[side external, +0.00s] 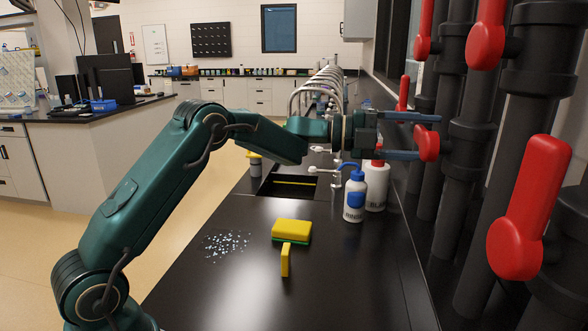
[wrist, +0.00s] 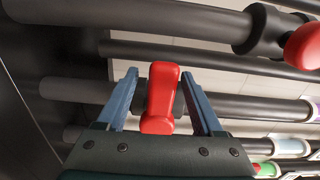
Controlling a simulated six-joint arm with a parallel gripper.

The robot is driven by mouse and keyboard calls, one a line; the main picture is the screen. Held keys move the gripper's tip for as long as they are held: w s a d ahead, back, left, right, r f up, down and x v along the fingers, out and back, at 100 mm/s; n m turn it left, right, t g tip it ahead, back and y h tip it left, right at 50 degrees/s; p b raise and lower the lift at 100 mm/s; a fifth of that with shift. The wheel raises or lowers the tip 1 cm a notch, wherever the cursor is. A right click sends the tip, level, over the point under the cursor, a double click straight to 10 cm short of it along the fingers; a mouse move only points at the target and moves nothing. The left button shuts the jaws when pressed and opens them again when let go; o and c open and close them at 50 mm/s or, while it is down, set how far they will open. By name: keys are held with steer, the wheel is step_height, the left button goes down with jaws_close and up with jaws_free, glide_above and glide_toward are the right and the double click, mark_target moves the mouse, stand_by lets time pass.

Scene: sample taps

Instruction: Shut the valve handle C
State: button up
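A red valve handle (wrist: 160,98) lies between the two blue fingers of my gripper (wrist: 159,75) in the wrist view, with a gap on each side. My gripper (side external: 429,137) is open. In the side view its fingers reach right, one above the other, to the red handle (side external: 428,143) on a dark pipe. The lower finger overlaps that handle in the picture. I see no letter on any handle, so I cannot tell which one is C.
More red handles stand on the dark vertical pipes, one large in the right foreground (side external: 530,205), others above (side external: 486,35). Below my gripper are a blue-capped bottle (side external: 354,196), a white red-capped bottle (side external: 376,186) and a yellow sponge (side external: 291,230). The front bench is mostly clear.

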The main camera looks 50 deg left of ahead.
mark_target(416, 137)
steer(key=shift+a+r, duration=0.1)
steer(key=shift+v, duration=2.55)
steer(key=s+d+f+m+g+y, duration=0.15)
steer(key=s+d+m+g, duration=0.3)
steer(key=s+m, duration=0.5)
steer(key=s+d+f+m+g+y, duration=0.15)
steer(key=s+d+m+g, duration=0.4)
steer(key=m, duration=0.65)
steer(key=s+a+f+m+t+y, duration=0.1)
steer(key=s+a+f+m+y, duration=0.3)
steer(key=s+m, duration=0.4)
steer(key=s+a+f+m+t+y, duration=0.1)
steer(key=s+a+f+m+y, duration=0.4)
steer(key=m, duration=1)
steer(key=s, duration=0.3)
steer(key=shift+s+m+t+y, duration=0.2)
steer(key=shift+m+t+y, duration=0.15)
steer(key=shift+t+y, duration=0.05)
